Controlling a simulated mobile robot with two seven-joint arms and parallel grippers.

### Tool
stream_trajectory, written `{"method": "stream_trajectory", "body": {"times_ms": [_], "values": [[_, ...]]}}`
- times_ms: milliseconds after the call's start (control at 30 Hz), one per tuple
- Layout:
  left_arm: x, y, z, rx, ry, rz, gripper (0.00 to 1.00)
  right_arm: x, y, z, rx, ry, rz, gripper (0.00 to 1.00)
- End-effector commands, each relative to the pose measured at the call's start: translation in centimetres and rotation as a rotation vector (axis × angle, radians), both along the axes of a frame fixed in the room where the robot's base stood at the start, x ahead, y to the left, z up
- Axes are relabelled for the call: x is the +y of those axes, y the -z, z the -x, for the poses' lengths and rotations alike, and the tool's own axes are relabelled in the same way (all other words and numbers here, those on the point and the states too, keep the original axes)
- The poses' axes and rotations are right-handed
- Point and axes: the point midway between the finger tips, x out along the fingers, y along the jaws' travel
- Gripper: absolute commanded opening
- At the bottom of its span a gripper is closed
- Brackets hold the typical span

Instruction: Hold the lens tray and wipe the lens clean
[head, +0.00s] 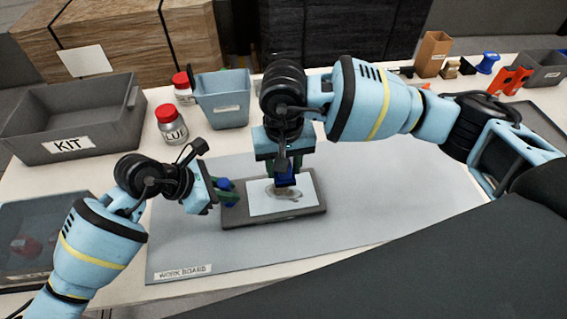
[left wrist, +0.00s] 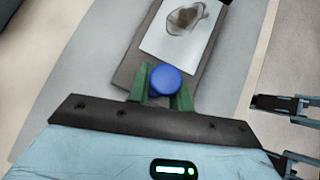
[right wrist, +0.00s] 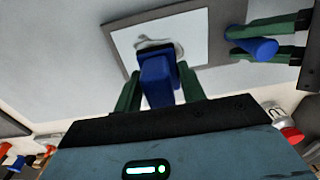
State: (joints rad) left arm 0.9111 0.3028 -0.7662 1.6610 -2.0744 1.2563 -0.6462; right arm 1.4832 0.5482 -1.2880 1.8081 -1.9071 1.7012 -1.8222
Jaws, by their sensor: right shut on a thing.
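The dark grey lens tray (head: 265,219) lies on the work board. The white lens plate (head: 305,184) in it bears a grey-brown smear (head: 290,196). My right gripper (head: 285,170) is shut on a blue wiper block (right wrist: 157,80), which is over the plate beside the smear; contact with the plate cannot be told. My left gripper (head: 228,190) is at the tray's left end. Its green fingers stand apart on either side of a round blue knob (left wrist: 165,80) there; whether they touch it is unclear.
The grey work board (head: 380,200) has free room right of the tray. Behind are a KIT bin (head: 70,120), a lidded jar (head: 171,125) and a blue bin (head: 222,100). A dark tray (head: 45,235) stands at left, with orange parts (head: 513,80) at back right.

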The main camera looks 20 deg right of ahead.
Motion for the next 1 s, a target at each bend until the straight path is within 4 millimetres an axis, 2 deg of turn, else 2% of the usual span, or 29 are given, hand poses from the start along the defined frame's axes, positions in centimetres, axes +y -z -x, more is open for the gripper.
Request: {"method": "stream_trajectory", "body": {"times_ms": [100,1000], "values": [[0.0,0.0,0.0,0.000,0.000,0.000,0.00,0.0,0.0,0.0,0.000,0.000,0.000,0.22],[0.0,0.0,0.0,0.000,0.000,-0.001,0.00,0.0,1.8,0.0,0.001,0.000,0.000,0.22]]}}
